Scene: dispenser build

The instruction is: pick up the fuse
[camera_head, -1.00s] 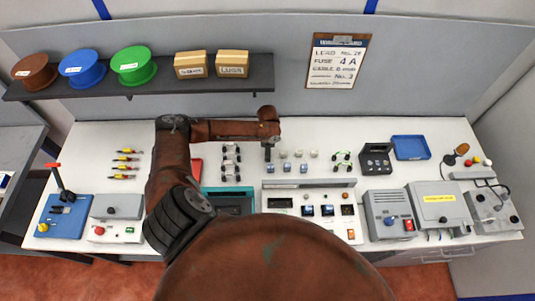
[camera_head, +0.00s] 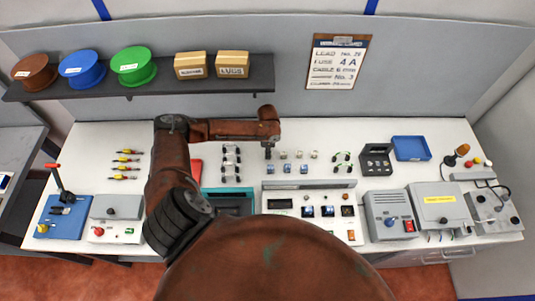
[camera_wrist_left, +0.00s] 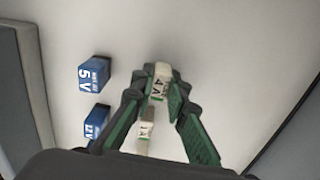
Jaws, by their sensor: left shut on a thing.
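A small pale fuse marked 4 A (camera_wrist_left: 160,82) sits between the fingertips of my left gripper (camera_wrist_left: 160,92) in the left wrist view. The gripper is shut on it. A second pale fuse, seemingly marked 1 A (camera_wrist_left: 146,130), stands closer to the palm side of that picture, apart from the held one. In the head view my left gripper (camera_head: 268,153) points down at the left end of a row of small pale fuses (camera_head: 299,154). The held fuse is not clear there. My right gripper is not in view.
Blue modules (camera_head: 287,169) stand in front of the fuses; one marked 5 V (camera_wrist_left: 94,73) shows in the wrist view. Black-ended cable pieces (camera_head: 231,160) lie left of the gripper. A clipboard (camera_head: 338,62) on the wall reads fuse 4 A. A blue tray (camera_head: 411,148) stands at the back right.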

